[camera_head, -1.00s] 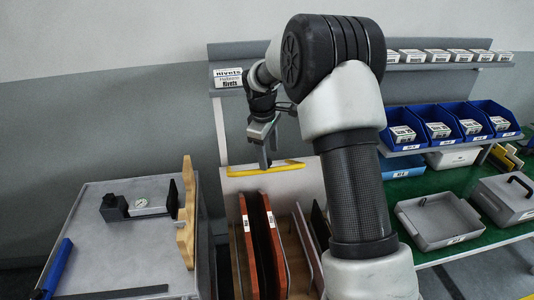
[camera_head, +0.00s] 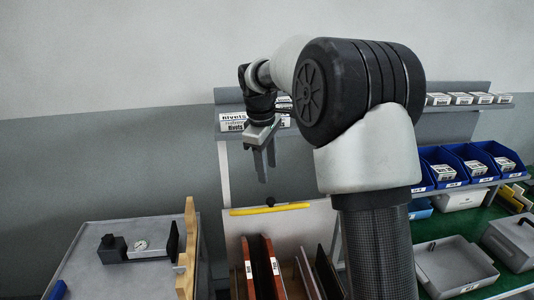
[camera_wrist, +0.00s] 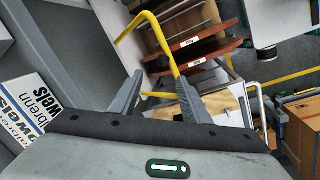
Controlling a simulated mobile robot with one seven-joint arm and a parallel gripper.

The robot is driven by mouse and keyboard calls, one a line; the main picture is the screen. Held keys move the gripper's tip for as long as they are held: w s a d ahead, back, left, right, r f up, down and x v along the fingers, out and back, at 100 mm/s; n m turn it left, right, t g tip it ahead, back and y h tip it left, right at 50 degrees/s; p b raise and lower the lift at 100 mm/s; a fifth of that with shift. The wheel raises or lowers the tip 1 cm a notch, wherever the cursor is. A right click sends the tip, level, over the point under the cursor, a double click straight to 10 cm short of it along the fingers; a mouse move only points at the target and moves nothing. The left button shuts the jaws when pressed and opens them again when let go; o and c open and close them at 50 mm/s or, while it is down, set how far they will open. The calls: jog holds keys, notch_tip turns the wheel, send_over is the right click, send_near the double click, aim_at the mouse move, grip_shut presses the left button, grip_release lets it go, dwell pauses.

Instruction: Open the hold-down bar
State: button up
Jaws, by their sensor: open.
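The yellow hold-down bar (camera_head: 270,209) runs nearly level across the back of the panel rack in the head view. In the wrist view the bar (camera_wrist: 163,40) shows as a bent yellow rod, one arm of it ending near the right fingertip. My gripper (camera_head: 264,172) points down above the bar, with a gap below its fingertips in the head view. In the wrist view its two fingers (camera_wrist: 160,84) are apart with nothing held between them. A small dark knob (camera_head: 270,201) shows just above the bar.
Red-brown panels (camera_head: 262,270) stand upright in the rack below the bar. A grey table (camera_head: 85,262) with a gauge device (camera_head: 137,247) and a wooden piece (camera_head: 189,245) is at left. Blue bins (camera_head: 465,165) and grey boxes are at right. A label shelf (camera_head: 232,122) is behind the gripper.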

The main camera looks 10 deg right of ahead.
jog(key=r, duration=0.2)
jog(key=s+r, duration=0.1)
jog(key=r, duration=0.1)
jog(key=shift+a+r, duration=0.1)
jog(key=shift+r, duration=0.3)
jog(key=shift+c, duration=0.5)
